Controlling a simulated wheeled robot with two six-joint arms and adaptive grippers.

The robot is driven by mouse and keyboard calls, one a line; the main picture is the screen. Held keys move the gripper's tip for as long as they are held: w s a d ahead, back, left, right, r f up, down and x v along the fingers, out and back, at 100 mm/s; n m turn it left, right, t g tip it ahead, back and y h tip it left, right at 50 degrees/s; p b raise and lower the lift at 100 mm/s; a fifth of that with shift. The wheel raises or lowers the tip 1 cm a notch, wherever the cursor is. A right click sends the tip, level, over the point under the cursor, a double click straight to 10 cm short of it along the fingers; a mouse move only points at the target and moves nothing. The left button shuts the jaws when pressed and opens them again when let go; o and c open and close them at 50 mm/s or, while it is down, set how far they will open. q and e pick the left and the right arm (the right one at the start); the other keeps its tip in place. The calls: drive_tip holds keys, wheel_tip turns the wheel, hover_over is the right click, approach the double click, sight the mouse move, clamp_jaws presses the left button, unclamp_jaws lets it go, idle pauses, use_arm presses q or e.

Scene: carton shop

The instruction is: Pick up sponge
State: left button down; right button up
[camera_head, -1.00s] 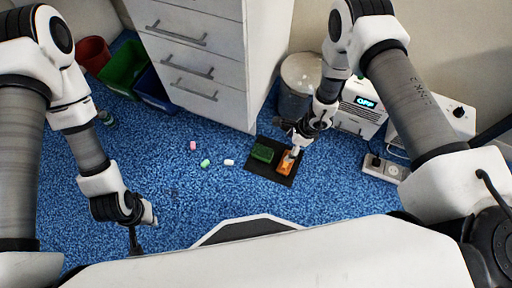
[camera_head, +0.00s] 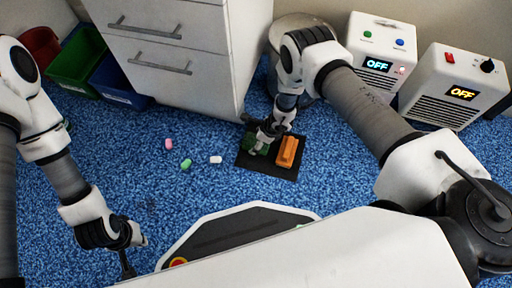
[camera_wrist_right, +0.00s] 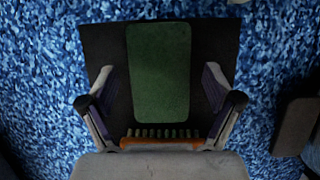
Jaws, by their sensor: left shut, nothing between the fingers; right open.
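The green sponge (camera_wrist_right: 160,75) lies flat on a black mat (camera_wrist_right: 105,45) in the right wrist view. In the head view the sponge is partly hidden behind my right gripper (camera_head: 258,146). That gripper is open, with its fingers spread to either side of the sponge's lower part in the right wrist view; I cannot tell whether they touch it. An orange brush (camera_head: 288,151) lies on the mat to the right of the sponge; its bristled edge (camera_wrist_right: 160,137) shows low between the fingers in the wrist view. My left gripper (camera_head: 126,268) is shut and empty at the lower left.
Pink (camera_head: 168,144), green (camera_head: 186,164) and white (camera_head: 215,160) small pieces lie on the blue carpet. A white drawer cabinet (camera_head: 190,50) stands behind the mat. Two white boxes reading OFF (camera_head: 380,48) (camera_head: 455,85) stand at right. Bins (camera_head: 77,62) are at far left.

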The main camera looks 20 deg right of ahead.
drive_tip(key=shift+w+a+f, duration=0.1)
drive_tip(key=shift+f, duration=0.45)
drive_tip(key=shift+r, duration=0.2)
use_arm(q)
drive_tip(key=shift+f, duration=0.25)
use_arm(e)
drive_tip(key=shift+f, duration=0.25)
drive_tip(key=c, duration=0.9)
drive_tip(key=shift+r, duration=0.1)
